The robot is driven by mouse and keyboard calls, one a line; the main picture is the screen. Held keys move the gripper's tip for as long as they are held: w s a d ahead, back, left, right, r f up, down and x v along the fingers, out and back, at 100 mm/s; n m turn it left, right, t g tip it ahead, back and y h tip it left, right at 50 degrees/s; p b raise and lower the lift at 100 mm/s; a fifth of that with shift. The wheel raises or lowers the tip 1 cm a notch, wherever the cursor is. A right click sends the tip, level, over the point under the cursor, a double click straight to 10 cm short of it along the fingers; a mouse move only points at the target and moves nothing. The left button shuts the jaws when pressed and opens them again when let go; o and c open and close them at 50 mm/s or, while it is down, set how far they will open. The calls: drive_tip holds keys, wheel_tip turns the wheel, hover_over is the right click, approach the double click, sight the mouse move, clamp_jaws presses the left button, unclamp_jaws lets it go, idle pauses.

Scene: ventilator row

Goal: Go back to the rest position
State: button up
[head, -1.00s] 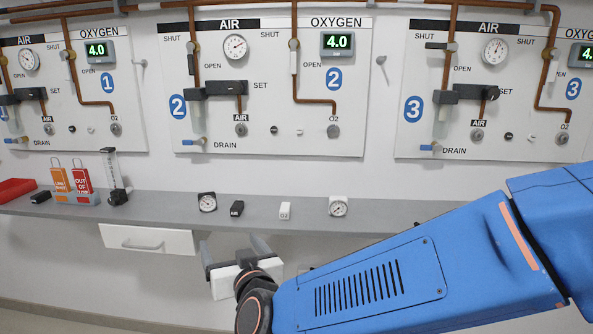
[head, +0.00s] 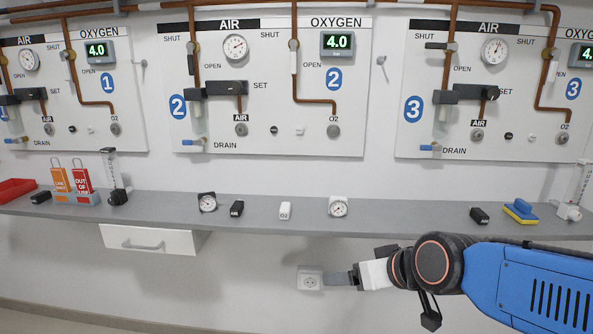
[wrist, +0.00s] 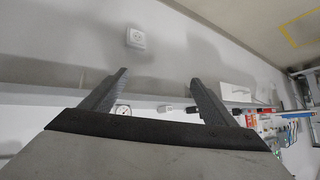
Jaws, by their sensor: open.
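My gripper (head: 345,278) is in front of the wall below the grey shelf in the head view, pointing left, beside a wall socket (head: 310,281). In the wrist view my gripper (wrist: 157,88) shows two dark fingers spread apart with nothing between them. My blue arm reaches in from the lower right of the head view. The fingers are clear of the shelf items.
The grey shelf (head: 270,220) carries two gauges (head: 207,202) (head: 339,207), small AIR and O2 blocks, tags and a red tray (head: 15,190). A drawer (head: 150,240) hangs below it. Wall panels 1, 2 and 3 stand above. The lower wall is clear at left.

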drive_tip(key=s+d+f+m+g+h, duration=0.1)
drive_tip(key=s+d+f+g+h, duration=0.1)
drive_tip(key=s+d, duration=0.5)
drive_tip(key=s+d+f+m+g+h, duration=0.1)
drive_tip(key=s+d+f+m+h, duration=0.1)
drive_tip(key=s+d, duration=0.5)
drive_tip(key=shift+d+f+g+h, duration=0.4)
drive_tip(key=shift+d, duration=0.8)
